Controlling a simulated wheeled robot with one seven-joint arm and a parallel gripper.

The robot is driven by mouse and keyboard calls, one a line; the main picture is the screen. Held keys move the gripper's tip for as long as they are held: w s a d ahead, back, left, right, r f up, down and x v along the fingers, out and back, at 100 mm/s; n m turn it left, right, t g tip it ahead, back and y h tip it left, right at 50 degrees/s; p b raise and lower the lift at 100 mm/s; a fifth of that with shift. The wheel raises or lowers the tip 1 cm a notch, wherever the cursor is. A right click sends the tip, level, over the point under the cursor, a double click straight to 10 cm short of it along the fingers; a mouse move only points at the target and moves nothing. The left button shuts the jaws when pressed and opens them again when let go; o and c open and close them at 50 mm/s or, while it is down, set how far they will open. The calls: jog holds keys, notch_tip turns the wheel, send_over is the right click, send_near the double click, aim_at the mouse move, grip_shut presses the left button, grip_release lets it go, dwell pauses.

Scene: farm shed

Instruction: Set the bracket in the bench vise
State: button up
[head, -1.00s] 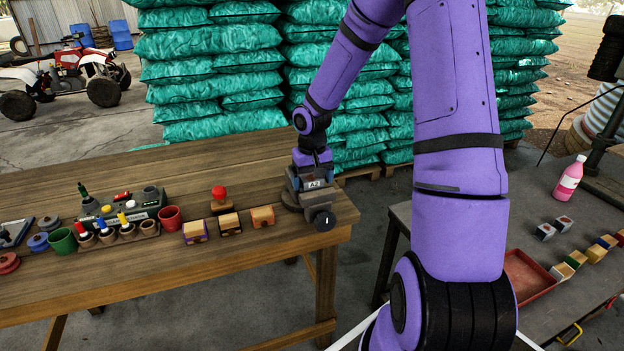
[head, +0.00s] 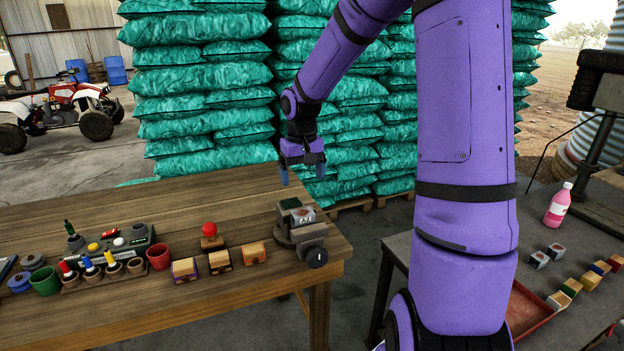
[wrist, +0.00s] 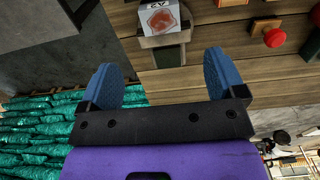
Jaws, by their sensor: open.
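The grey bench vise (head: 317,257) stands at the right end of the wooden bench, its round handle toward me. A pale block marked A2 (head: 303,217) sits at the vise's jaws; no other bracket-like part shows, and I cannot tell how firmly it is held. In the wrist view the block (wrist: 160,18) lies at the top edge, with a red picture on its face, and the vise shows only in part. My gripper (head: 302,174) is above and behind the vise, open and empty. Its blue fingers (wrist: 163,75) are apart, clear of the block.
Three wooden blocks (head: 221,260) and a red knob (head: 209,229) are left of the vise. Farther left are a red cup (head: 158,256), a green cup (head: 45,281) and a marker holder. A second bench at right holds a red tray (head: 529,322), small blocks and a pink bottle (head: 558,205).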

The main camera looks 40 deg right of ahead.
jog(key=s+a+r+n+t, duration=0.1)
jog(key=s+a+r, duration=0.3)
jog(key=s, duration=0.4)
jog(key=s+a+r+n+t, duration=0.1)
jog(key=s+a+r, duration=0.3)
jog(key=s, duration=0.5)
jog(key=s+a+r+n+t, duration=0.1)
jog(key=s+a+r+t, duration=0.2)
jog(key=s+r, duration=0.5)
jog(key=shift+s+a, duration=0.65)
jog(key=shift+a, duration=0.25)
